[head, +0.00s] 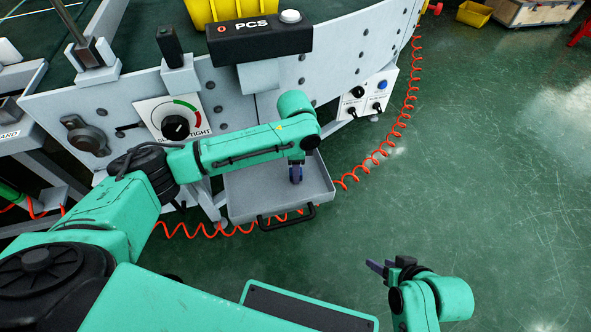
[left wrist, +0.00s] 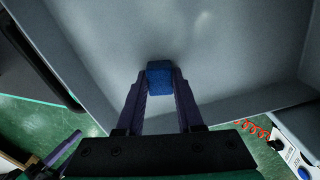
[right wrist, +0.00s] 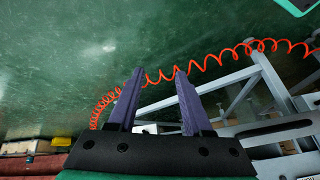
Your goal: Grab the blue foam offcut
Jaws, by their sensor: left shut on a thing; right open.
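The blue foam offcut (left wrist: 166,84) is a small blue block between the fingertips of my left gripper (left wrist: 160,78) in the left wrist view. Both fingers touch its sides. In the head view my left gripper (head: 296,172) points down over a grey tray (head: 246,207), and the offcut is hard to make out there. Whether the block touches the tray floor I cannot tell. My right gripper (head: 376,266) is open and empty above the green floor, away from the tray. Its spread fingers also show in the right wrist view (right wrist: 158,75).
The tray's raised rim surrounds my left gripper. Behind it stands the grey conveyor side (head: 345,50) with a dial (head: 175,125), a PCS box (head: 262,38) and a switch panel (head: 368,95). A coiled orange hose (head: 378,155) runs along the floor.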

